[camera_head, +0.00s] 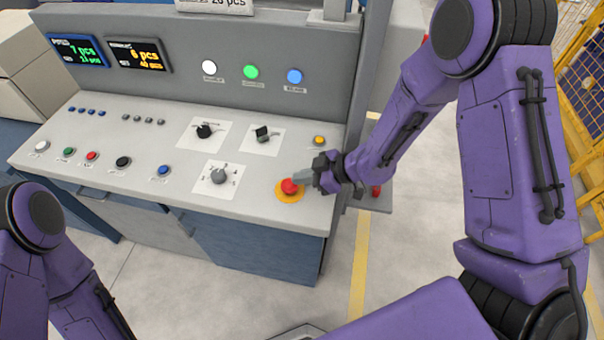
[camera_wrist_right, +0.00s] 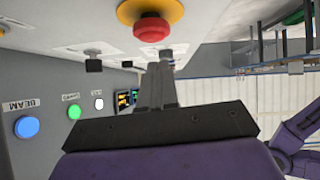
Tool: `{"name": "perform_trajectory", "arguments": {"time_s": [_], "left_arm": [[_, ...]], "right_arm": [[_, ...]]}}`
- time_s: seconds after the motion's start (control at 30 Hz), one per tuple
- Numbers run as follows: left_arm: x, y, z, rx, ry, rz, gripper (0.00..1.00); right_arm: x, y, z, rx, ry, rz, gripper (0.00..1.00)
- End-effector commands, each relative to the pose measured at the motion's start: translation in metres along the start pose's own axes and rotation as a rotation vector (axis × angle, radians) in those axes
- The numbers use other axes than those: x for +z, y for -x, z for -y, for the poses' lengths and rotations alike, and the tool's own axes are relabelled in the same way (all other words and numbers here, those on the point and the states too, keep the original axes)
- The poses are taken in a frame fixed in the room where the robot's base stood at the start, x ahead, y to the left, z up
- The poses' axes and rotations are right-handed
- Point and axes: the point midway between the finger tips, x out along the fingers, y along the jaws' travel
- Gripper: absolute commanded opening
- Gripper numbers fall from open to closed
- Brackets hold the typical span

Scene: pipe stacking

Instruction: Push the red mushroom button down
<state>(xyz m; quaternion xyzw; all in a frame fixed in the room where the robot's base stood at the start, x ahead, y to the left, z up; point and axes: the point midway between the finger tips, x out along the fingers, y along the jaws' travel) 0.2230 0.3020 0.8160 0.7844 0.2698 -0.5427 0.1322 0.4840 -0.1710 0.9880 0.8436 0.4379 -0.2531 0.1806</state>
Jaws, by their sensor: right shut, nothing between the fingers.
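The red mushroom button (camera_head: 289,187) sits on a round yellow base (camera_head: 291,198) at the right front of the grey control panel. My right gripper (camera_head: 298,177) is shut and empty, its fingertips beside the button at its upper right in the head view. In the right wrist view the red button (camera_wrist_right: 152,27) and its yellow base (camera_wrist_right: 128,12) show at the top, just beyond the shut fingertips (camera_wrist_right: 161,68). I cannot tell whether the fingers touch the button. My left arm shows at the lower left of the head view, but its gripper is outside the picture.
The panel (camera_head: 140,135) also carries a grey rotary knob (camera_head: 218,176), black selector switches (camera_head: 204,131), a small yellow button (camera_head: 319,140) and a blue button (camera_head: 163,170). A grey post (camera_head: 366,80) rises at its right end. Yellow fencing (camera_head: 585,70) stands at the far right.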

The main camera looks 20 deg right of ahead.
Motion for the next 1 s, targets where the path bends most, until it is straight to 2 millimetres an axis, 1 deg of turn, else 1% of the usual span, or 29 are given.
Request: {"name": "perform_trajectory", "arguments": {"time_s": [0.03, 0.1, 0.2, 0.3, 0.4, 0.5, 0.6, 1.0], "left_arm": [[0.000, -0.002, 0.000, 0.001, 0.000, -0.001, 0.43], [0.003, -0.007, -0.001, 0.000, 0.000, 0.000, 0.43], [0.004, -0.009, -0.001, -0.001, 0.000, 0.001, 0.43], [0.004, -0.010, -0.001, 0.000, 0.000, 0.001, 0.43], [0.004, -0.010, -0.001, 0.000, 0.000, 0.001, 0.43], [0.004, -0.010, -0.001, 0.000, 0.000, 0.000, 0.43], [0.004, -0.010, -0.001, 0.000, 0.000, 0.000, 0.43], [0.004, -0.009, -0.001, 0.000, 0.000, 0.000, 0.43]], "right_arm": [[-0.002, 0.013, -0.002, 0.006, 0.001, -0.003, 0.00], [-0.001, 0.030, -0.002, 0.007, 0.000, -0.006, 0.00], [-0.003, 0.054, -0.003, 0.007, 0.002, -0.008, 0.00], [-0.005, 0.074, -0.003, 0.007, 0.002, -0.009, 0.00], [-0.005, 0.089, -0.004, 0.006, 0.003, -0.008, 0.00], [-0.005, 0.097, -0.004, 0.005, 0.001, -0.008, 0.00], [-0.005, 0.100, -0.003, 0.004, 0.001, -0.008, 0.00], [-0.006, 0.100, -0.004, 0.005, 0.001, -0.009, 0.00]]}}
